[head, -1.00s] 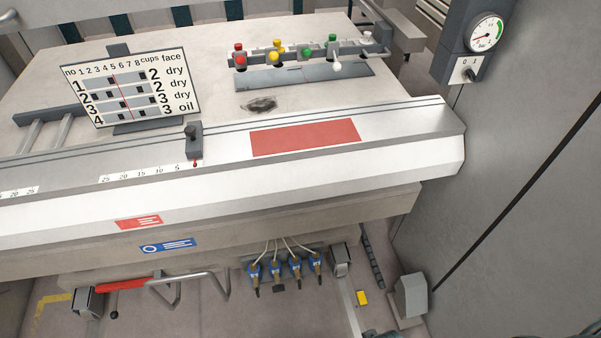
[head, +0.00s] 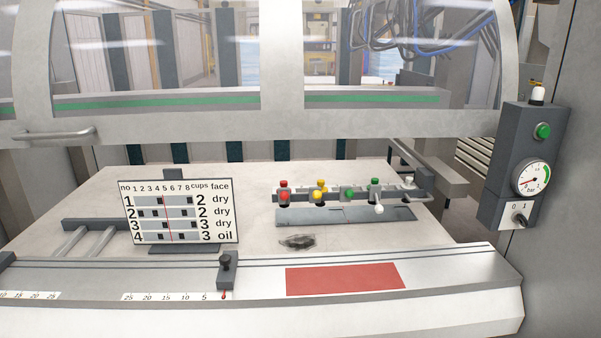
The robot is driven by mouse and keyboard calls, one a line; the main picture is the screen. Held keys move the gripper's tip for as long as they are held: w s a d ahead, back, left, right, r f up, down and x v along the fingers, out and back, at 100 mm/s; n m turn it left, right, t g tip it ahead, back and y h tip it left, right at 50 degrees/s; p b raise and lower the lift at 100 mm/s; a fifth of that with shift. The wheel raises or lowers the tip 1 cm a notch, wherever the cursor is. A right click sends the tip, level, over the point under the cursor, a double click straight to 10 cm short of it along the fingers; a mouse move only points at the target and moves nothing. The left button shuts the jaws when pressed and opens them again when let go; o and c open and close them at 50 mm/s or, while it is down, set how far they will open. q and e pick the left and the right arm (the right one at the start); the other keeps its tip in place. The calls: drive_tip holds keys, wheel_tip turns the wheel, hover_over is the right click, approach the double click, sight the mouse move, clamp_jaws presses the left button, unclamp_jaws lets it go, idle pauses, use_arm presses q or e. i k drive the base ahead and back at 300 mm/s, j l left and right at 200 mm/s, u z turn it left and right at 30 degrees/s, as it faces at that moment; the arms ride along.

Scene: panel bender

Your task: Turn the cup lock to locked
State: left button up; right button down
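No label reading cup lock is legible, so I cannot tell which part it is. A bar (head: 335,197) on the table bears red, yellow and green coloured pieces and a white-ended lever (head: 379,209) pointing toward me. On the right, a grey control box (head: 514,155) carries a black rotary knob (head: 519,218) under the marks 0 and 1. Its exact setting is too small to tell. Above the knob is a round bar gauge (head: 530,179). Neither of my grippers is in view.
A sign with a table of cups and face (head: 180,211) stands at left. A grey stop (head: 227,268) sits on the front rail beside a red plate (head: 345,278). A clear guard with a handle (head: 55,135) is above. A dark smudge (head: 297,241) marks the table.

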sight(517, 216)
drive_tip(key=z, duration=1.25)
